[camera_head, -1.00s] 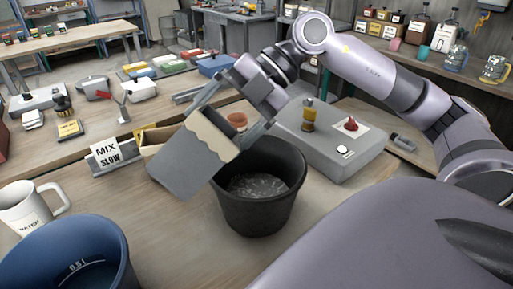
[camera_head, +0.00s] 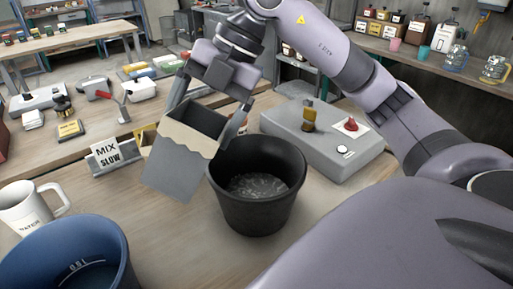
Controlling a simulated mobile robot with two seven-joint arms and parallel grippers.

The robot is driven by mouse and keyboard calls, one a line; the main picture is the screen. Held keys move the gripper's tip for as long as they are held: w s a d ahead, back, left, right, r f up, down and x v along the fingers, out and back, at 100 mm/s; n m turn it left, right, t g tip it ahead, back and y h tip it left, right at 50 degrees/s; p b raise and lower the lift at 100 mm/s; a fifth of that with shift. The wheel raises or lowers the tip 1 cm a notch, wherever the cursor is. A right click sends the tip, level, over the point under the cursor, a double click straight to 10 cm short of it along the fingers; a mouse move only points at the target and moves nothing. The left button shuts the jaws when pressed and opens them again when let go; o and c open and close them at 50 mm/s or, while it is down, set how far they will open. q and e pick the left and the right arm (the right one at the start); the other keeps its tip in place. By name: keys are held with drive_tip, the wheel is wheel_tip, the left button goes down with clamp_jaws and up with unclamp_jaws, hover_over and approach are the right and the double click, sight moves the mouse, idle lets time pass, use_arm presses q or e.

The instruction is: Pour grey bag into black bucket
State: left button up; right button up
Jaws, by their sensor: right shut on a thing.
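The grey bag (camera_head: 176,168), with a torn tan upper edge and an open dark mouth, hangs in the air left of the black bucket. It leans, with its mouth up and toward the bucket side. My right gripper (camera_head: 208,112) is shut on the bag near its mouth, from above. The black bucket (camera_head: 257,212) stands upright on the workbench, with greyish material on its bottom. The bag's inside is dark. My left gripper is out of view.
A grey machine (camera_head: 325,145) with a red button stands right behind the bucket. A "MIX SLOW" sign (camera_head: 106,155) is left of the bag. A white mug (camera_head: 27,207) and a blue bucket (camera_head: 105,235) stand front left. The bench (camera_head: 185,245) is bare before the black bucket.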

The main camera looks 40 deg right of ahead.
sight(163, 134)
drive_tip(key=shift+w+a+r, duration=0.1)
drive_tip(key=shift+a+r, duration=0.1)
drive_tip(key=shift+a, duration=0.15)
drive_tip(key=a+h, duration=0.1)
drive_tip(key=h, duration=0.1)
drive_tip(key=w+a+g+h, duration=0.1)
drive_tip(key=a, duration=0.1)
drive_tip(key=shift+w+a+f+h, duration=0.15)
drive_tip(key=shift+a+f+h, duration=0.05)
drive_tip(key=shift+h, duration=0.2)
drive_tip(key=shift+w+a+f+g+h, duration=0.35)
drive_tip(key=shift+a+f+g+h, duration=0.25)
drive_tip(key=shift+a+h, duration=0.3)
drive_tip(key=shift+d, duration=0.1)
